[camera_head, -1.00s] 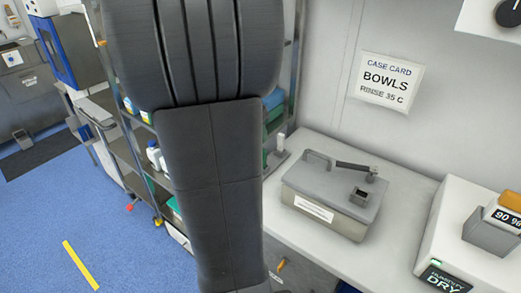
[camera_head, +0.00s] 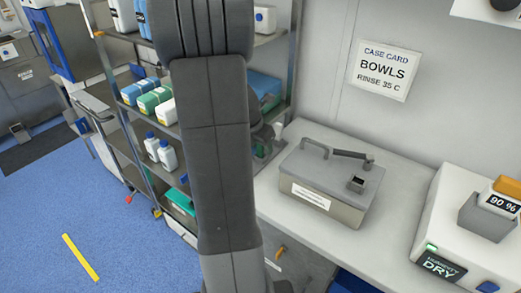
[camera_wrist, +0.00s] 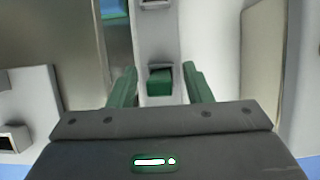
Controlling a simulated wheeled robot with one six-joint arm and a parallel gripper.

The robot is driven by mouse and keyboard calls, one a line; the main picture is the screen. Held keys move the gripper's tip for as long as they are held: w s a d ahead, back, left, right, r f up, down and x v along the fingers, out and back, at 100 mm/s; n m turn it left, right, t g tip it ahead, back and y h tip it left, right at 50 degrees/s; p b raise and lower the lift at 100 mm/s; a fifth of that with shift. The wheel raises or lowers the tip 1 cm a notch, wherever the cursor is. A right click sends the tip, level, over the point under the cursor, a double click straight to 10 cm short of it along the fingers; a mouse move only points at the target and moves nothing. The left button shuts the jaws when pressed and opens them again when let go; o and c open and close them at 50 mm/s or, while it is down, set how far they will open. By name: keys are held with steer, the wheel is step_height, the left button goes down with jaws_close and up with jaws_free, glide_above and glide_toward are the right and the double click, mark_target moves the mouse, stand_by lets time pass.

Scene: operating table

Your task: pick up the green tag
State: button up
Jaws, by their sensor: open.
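A small green block-like piece (camera_wrist: 160,84), which looks like the green tag, sits on a pale narrow surface in the wrist view. My gripper (camera_wrist: 160,70) is open, with one dark green finger on each side of the piece and a visible gap to both. I cannot tell how far below the fingertips the piece lies. In the head view my arm hides the tag and the gripper fingers.
A grey lidded box (camera_head: 330,180) stands on the white counter (camera_head: 300,240). A white device with a DRY display (camera_head: 470,235) is at the right. A shelf rack with bottles (camera_head: 160,150) stands behind my arm. Blue floor (camera_head: 140,240) is open at the left.

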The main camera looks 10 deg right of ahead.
jaws_close()
steer(key=shift+r, duration=0.15)
